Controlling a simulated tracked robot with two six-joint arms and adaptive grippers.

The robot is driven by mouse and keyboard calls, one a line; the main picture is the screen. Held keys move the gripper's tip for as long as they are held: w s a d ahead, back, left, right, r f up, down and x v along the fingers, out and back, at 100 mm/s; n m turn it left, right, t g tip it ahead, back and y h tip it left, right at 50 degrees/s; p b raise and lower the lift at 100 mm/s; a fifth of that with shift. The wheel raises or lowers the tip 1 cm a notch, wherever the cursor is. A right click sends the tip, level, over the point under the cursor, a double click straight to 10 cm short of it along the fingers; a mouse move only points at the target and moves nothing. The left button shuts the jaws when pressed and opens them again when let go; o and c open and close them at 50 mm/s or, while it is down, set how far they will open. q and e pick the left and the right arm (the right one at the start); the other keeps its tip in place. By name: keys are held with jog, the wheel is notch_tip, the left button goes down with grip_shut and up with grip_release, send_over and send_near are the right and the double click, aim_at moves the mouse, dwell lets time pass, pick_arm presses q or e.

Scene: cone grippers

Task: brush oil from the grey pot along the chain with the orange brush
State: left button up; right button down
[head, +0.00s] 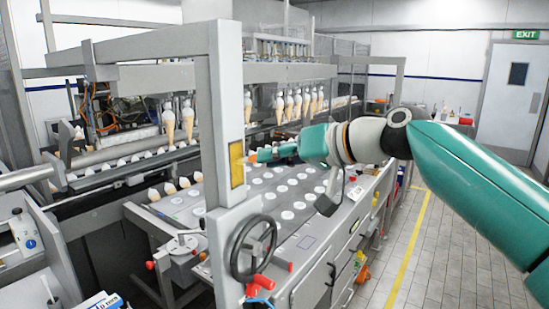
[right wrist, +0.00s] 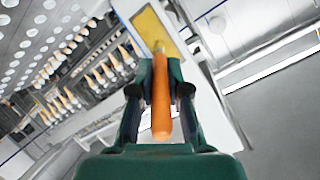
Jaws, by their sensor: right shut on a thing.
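My right gripper (head: 266,154) reaches in from the right, in front of the machine beside the grey upright post. In the right wrist view, my right gripper (right wrist: 160,68) is shut on the orange brush (right wrist: 160,112), whose handle lies between the two fingers. The brush's far end points toward a yellow panel and its bristles cannot be made out. In the head view only a small orange bit of the brush (head: 253,156) shows at the fingertips. I cannot clearly pick out the grey pot or the chain. My left gripper is not in view.
The grey post (head: 226,110) carries the yellow panel (head: 237,164), close to the right gripper. A black handwheel (head: 252,248) stands below. Filled cones (head: 288,104) hang in a row behind. A perforated plate (head: 290,200) lies under the arm. The tiled floor at right is clear.

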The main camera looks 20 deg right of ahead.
notch_tip(320, 180, down, 5)
jog(key=b, duration=0.4)
jog(key=shift+f, duration=0.1)
jog(key=shift+d, duration=0.1)
dwell(0.3)
jog(key=shift+s+d+b, duration=0.65)
jog(key=shift+s+d, duration=0.25)
jog(key=shift+s, duration=0.3)
jog(key=shift+s+d+b, duration=0.6)
jog(key=shift+s+d, duration=0.25)
jog(key=shift+s, duration=0.35)
jog(key=shift+d, duration=0.1)
jog(key=shift+s+d+b, duration=0.5)
jog(key=shift+s+d, duration=0.35)
jog(key=shift+s, duration=0.3)
